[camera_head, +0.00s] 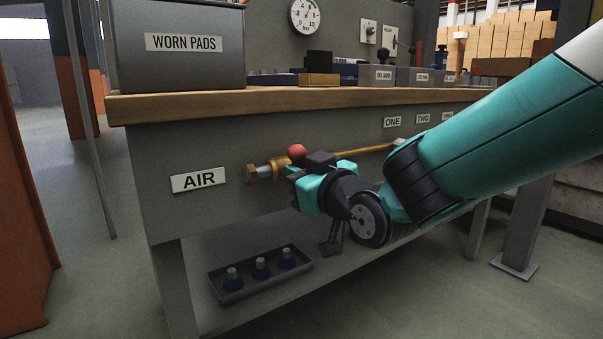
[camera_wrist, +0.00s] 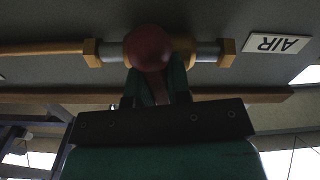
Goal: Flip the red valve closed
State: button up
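The red valve's round knob (camera_head: 296,152) shows just above my gripper in the head view, in front of the brass pipe fittings (camera_head: 262,171) on the bench's grey front panel. In the wrist view the red knob (camera_wrist: 149,48) covers part of the pipe, between two brass nuts. My gripper (camera_wrist: 157,82) has its two fingers just below the knob, one on each side of a dull red lever (camera_wrist: 154,88). The fingers stand apart; whether they press on the lever is too dark to tell. In the head view my gripper (camera_head: 308,172) partly hides the valve.
A white AIR label (camera_head: 199,179) is left of the valve. The wooden bench top (camera_head: 200,101) overhangs above. A tray (camera_head: 262,278) with several small parts lies on the lower shelf. A brass pipe (camera_head: 368,150) runs right from the valve, behind my arm.

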grip_shut()
jog(key=shift+m, duration=1.2)
jog(key=o, duration=0.6)
grip_release()
jog(key=shift+c, duration=0.2)
jog(key=shift+d, duration=0.1)
